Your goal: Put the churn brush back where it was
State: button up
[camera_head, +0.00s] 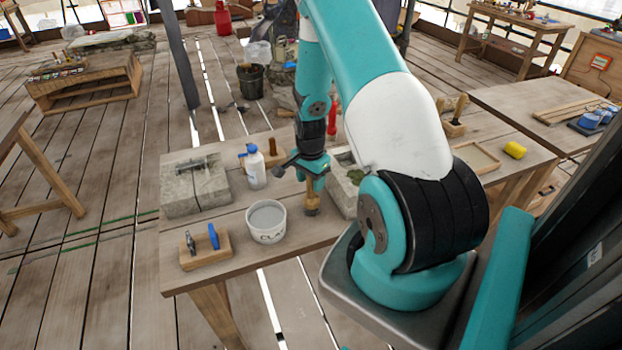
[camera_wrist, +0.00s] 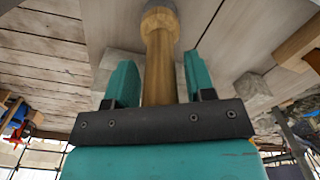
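The churn brush (camera_head: 312,200) has a wooden handle and stands upright, head down, over the bench between the white bucket (camera_head: 267,234) and a right-hand stone block (camera_head: 338,196). In the wrist view its handle (camera_wrist: 158,70) runs up between the two teal fingers to the wider brush head (camera_wrist: 160,20). My gripper (camera_wrist: 157,82) is around the handle, with narrow gaps showing on both sides, so it looks open. In the head view my gripper (camera_head: 316,184) points down at the handle's top. Whether the head touches the bench is hard to tell.
On the bench (camera_head: 190,275) stand a left stone block (camera_head: 190,200) with a metal tool, a blue-capped bottle (camera_head: 255,172) and a wooden rack (camera_head: 207,256) with two tools. My arm hides part of the right side. Bench top in front of the brush is clear.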

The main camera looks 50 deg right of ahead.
jog(key=shift+o, duration=0.3)
notch_tip(320, 180, up, 12)
jog(key=b, duration=0.3)
jog(key=shift+a+r, duration=0.1)
jog(key=shift+r, duration=0.1)
jog(key=a+r+n+y, duration=0.1)
jog(key=a+r+n, duration=0.35)
jog(key=a, duration=0.35)
jog(key=s+a+r+n+t+y, duration=0.1)
jog(key=a+r+n, duration=0.3)
jog(key=a, duration=0.5)
jog(key=a+r+n, duration=0.3)
jog(key=a+n, duration=0.2)
jog(key=a, duration=0.3)
jog(key=s+a+r+n+y, duration=0.1)
jog(key=s+a+r+n, duration=0.1)
jog(key=s+a+n, duration=0.4)
jog(key=s+a+r+n+g+y, duration=0.1)
jog(key=s+a+r+n, duration=0.2)
jog(key=s+a+n, duration=0.3)
jog(key=shift+s+a, duration=0.55)
jog(key=shift+s, duration=0.6)
